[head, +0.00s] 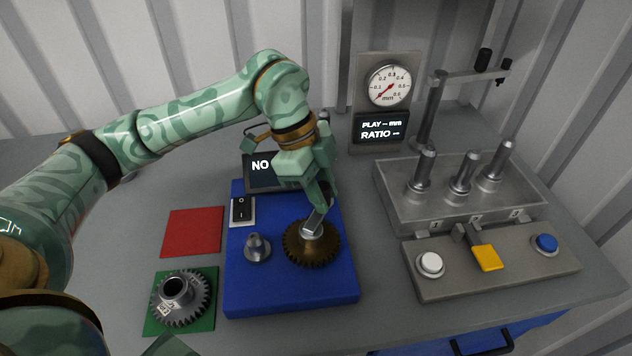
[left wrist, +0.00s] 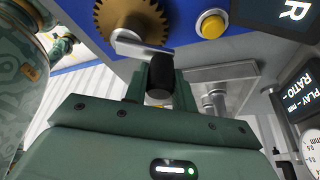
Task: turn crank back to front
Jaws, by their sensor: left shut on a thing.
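A bronze gear (head: 312,247) sits on the blue base plate (head: 290,298), and a short silver crank (head: 313,227) lies over its hub. In the left wrist view the silver crank arm (left wrist: 143,48) runs from the gear (left wrist: 118,18) to a black handle (left wrist: 161,76). My left gripper (head: 326,200) is over the back edge of the gear. It is shut on the black handle, which shows between the fingers in the left wrist view. In the head view the gripper hides the handle. My right gripper is not recognisable in view.
A bare metal stub (head: 257,248) and a rocker switch (head: 242,210) are left of the gear. A grey gear (head: 180,298) lies on a green mat, with a red mat (head: 193,232) behind it. A button panel (head: 455,280) and a tray with pegs (head: 390,195) stand at right.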

